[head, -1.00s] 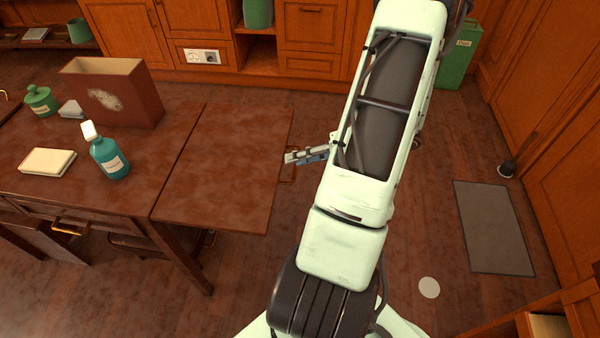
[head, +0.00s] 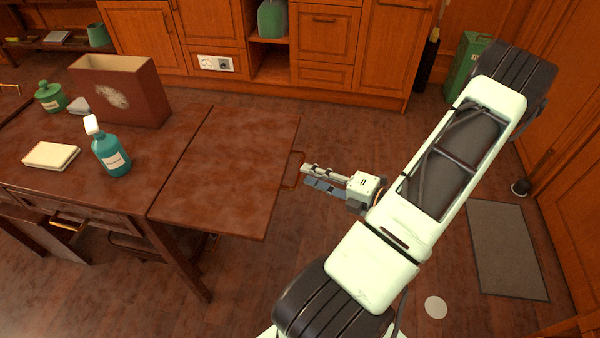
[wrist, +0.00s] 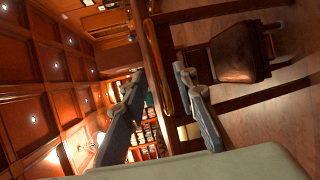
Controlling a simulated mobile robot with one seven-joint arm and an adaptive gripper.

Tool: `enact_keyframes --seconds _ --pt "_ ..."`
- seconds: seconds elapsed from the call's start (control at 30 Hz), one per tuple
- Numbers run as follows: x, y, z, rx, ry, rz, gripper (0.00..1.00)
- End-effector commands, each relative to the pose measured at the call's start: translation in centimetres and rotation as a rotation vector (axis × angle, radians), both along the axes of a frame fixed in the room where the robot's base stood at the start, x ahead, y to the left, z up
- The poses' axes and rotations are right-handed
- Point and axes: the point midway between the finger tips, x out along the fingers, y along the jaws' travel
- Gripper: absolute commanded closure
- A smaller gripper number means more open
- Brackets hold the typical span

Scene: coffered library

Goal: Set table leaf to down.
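The table leaf (head: 225,170) is a dark reddish-brown panel at the right end of the table (head: 165,165). It is raised, about level with the tabletop. A brass-brown loop handle (head: 291,170) sticks out from its right edge. My gripper (head: 309,176) is just right of the handle, its fingers pointing left towards it, with a small gap between. In the wrist view, the leaf shows edge-on as a long brown strip (wrist: 151,45), with the handle (wrist: 163,65) along it. My gripper's two fingers (wrist: 160,73) are spread apart there, with nothing clamped between them.
On the table stand a blue-green bottle (head: 111,150), a maroon box (head: 122,92), a green jar (head: 49,98) and a cream book (head: 51,156). Cabinets (head: 325,40) line the back. The floor right of the leaf holds a grey mat (head: 507,248). A brown chair seat (wrist: 238,52) shows in the wrist view.

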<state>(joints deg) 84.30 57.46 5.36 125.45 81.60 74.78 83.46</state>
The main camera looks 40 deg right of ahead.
Motion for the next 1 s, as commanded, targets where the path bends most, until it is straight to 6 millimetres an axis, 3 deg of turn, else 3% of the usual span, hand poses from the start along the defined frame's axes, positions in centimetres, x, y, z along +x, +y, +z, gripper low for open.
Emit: enact_keyframes --seconds 0.23,0.63,0.9,1.0 --pt "3.4 1.1 -0.7 -0.002 0.0 0.002 0.73" --pt "4.1 1.3 -0.8 -0.002 0.0 0.0 0.73" --pt "4.1 1.3 -0.8 -0.002 0.0 0.0 1.0" --pt "4.1 1.3 -0.8 -0.002 0.0 0.0 1.0"
